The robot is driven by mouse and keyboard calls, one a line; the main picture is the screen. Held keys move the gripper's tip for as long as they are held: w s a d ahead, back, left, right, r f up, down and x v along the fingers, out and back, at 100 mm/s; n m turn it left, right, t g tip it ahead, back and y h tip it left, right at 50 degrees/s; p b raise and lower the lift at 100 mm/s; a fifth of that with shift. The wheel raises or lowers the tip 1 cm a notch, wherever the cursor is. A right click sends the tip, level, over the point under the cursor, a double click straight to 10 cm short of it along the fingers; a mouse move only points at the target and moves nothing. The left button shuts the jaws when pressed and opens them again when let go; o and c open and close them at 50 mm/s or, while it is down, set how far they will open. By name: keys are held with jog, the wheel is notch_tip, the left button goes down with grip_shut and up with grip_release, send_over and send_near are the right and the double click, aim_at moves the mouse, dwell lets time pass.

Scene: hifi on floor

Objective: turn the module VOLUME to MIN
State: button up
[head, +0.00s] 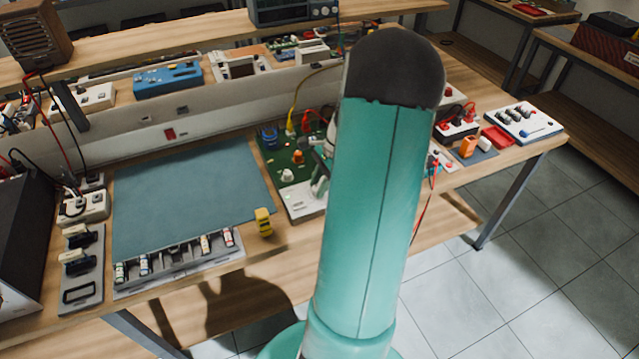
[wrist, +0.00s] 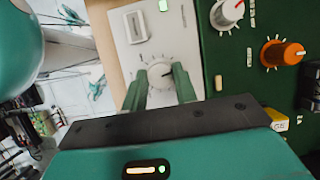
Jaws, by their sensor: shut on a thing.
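A white module (wrist: 133,58) with a round white knob (wrist: 160,74) fills the middle of the wrist view. Tick marks ring the knob, and a dark pointer mark shows at its right side. My gripper (wrist: 160,88) has its two green fingers on either side of the knob, shut on it. The module's labels are too small to read. In the head view, the white module (head: 304,206) sits at the front of the bench, below a green board. My arm hides part of it, and my gripper (head: 320,185) shows only in part.
The green board (wrist: 235,75) beside the module carries a white and red knob (wrist: 228,13) and an orange knob (wrist: 284,53). A yellow block (head: 263,222) stands left of the module. A blue-grey mat (head: 190,195) lies clear further left.

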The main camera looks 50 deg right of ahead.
jog(key=n+g, duration=0.1)
jog(key=n, duration=0.1)
jog(key=n+g, duration=0.1)
jog(key=n, duration=0.2)
jog(key=shift+w+n, duration=0.2)
jog(key=shift+n, duration=0.1)
jog(key=n+g, duration=0.1)
jog(key=n, duration=0.2)
jog(key=n+g, duration=0.1)
jog(key=n, duration=0.2)
jog(key=shift+w+g, duration=0.15)
jog(key=shift+g, duration=0.15)
jog(key=n+h, duration=0.1)
jog(key=n, duration=0.2)
jog(key=n+g+h, duration=0.1)
jog(key=n, duration=0.2)
jog(key=shift+w+a+n+g, duration=0.1)
jog(key=shift+a+n+g, duration=0.05)
jog(key=shift+n+g, duration=0.2)
jog(key=n+h, duration=0.1)
jog(key=n, duration=0.2)
jog(key=n+h, duration=0.1)
jog(key=n, duration=0.2)
jog(key=shift+a+g, duration=0.15)
jog(key=shift+g, duration=0.1)
jog(key=shift+n, duration=0.25)
jog(key=o, duration=1)
jog(key=shift+c, duration=0.2)
